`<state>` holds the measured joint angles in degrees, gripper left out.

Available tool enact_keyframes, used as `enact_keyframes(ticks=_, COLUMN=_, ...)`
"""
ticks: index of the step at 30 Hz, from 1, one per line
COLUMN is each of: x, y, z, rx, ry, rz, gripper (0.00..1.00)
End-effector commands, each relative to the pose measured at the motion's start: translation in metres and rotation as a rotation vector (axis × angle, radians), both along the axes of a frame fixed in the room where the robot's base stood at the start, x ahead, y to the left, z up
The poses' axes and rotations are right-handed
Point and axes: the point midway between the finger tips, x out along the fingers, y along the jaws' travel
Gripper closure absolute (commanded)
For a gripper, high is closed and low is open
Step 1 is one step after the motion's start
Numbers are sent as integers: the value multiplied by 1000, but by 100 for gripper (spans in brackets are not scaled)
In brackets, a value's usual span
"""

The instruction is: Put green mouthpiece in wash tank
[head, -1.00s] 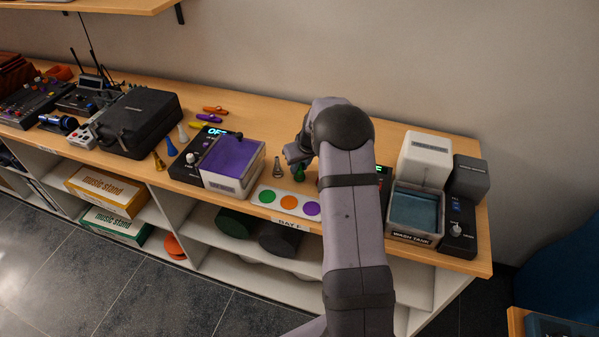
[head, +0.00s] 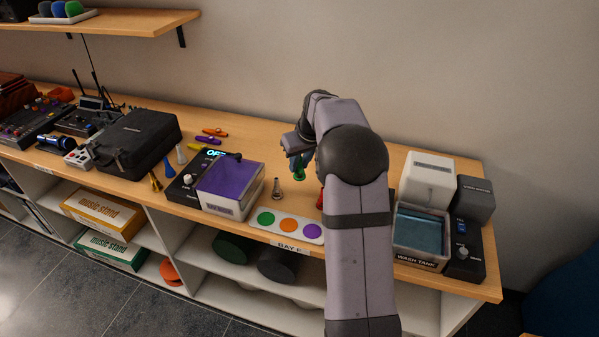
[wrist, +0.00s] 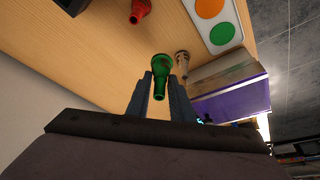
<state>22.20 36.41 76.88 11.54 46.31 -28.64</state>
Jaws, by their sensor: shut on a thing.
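The green mouthpiece (head: 299,175) is held between the fingers of my gripper (head: 298,160), raised above the bench. The wrist view shows the green mouthpiece (wrist: 161,66) between the two shut fingers (wrist: 160,84), its wide end pointing away from the palm. The wash tank (head: 418,262) stands at the bench's right end. It is an open, clear-walled box with blue-teal contents, to the right of my gripper and arm.
A silver mouthpiece (head: 277,190) and a red one (head: 320,198) stand near my gripper. A card with coloured dots (head: 258,228) lies at the front edge. A purple-topped tank (head: 232,182) is to the left. A white box (head: 428,178) stands behind the wash tank.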

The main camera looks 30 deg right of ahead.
Motion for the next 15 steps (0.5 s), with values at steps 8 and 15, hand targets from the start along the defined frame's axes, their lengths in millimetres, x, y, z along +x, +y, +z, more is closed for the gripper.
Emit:
enact_keyframes(ticks=8, x=-11, y=-18, z=4, rx=-2, ry=6, rz=-4, gripper=100)
enact_keyframes(ticks=15, x=-54, y=-78, z=11, rx=-3, ry=25, rz=-9, gripper=100)
